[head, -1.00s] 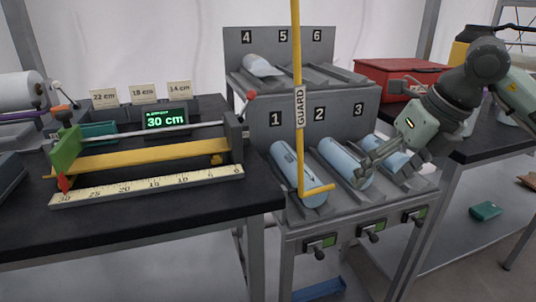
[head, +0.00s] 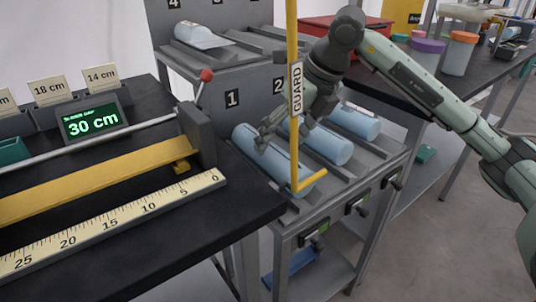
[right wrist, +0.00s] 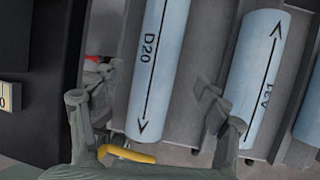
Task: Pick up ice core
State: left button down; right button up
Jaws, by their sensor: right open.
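Several pale blue ice cores lie in a grey sloped rack. The core in bay 1 (head: 251,139) is partly hidden by the yellow guard and my fingers. The bay 2 core (head: 330,148) and bay 3 core (head: 356,121) lie to its right. My right gripper (head: 282,130) is open and empty, over the bay 1 core. In the right wrist view, the core marked D20 (right wrist: 157,65), with a double-ended arrow, lies between the spread fingers (right wrist: 150,110). A neighbouring core (right wrist: 258,85) with an arrow is right of the fingers. Contact cannot be told. My left gripper is out of view.
A yellow guard post (head: 293,60) stands in front of bay 1, its foot (head: 308,182) bent across the core's lower end. It is close to my gripper. A measuring bench with a ruler (head: 125,220) and a 30 cm display (head: 92,122) is at left. Another core (head: 203,37) lies in bay 4.

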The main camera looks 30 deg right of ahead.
aim_at(274, 146)
jog(key=x, duration=0.3)
jog(key=shift+w+a+f, duration=0.15)
jog(key=shift+a+f, duration=0.1)
jog(key=shift+a, duration=0.05)
jog(key=shift+f, duration=0.1)
jog(key=shift+w, duration=0.1)
jog(key=shift+c, duration=0.8)
jog(key=c, duration=1.4)
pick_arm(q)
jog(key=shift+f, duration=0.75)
pick_arm(e)
grip_shut()
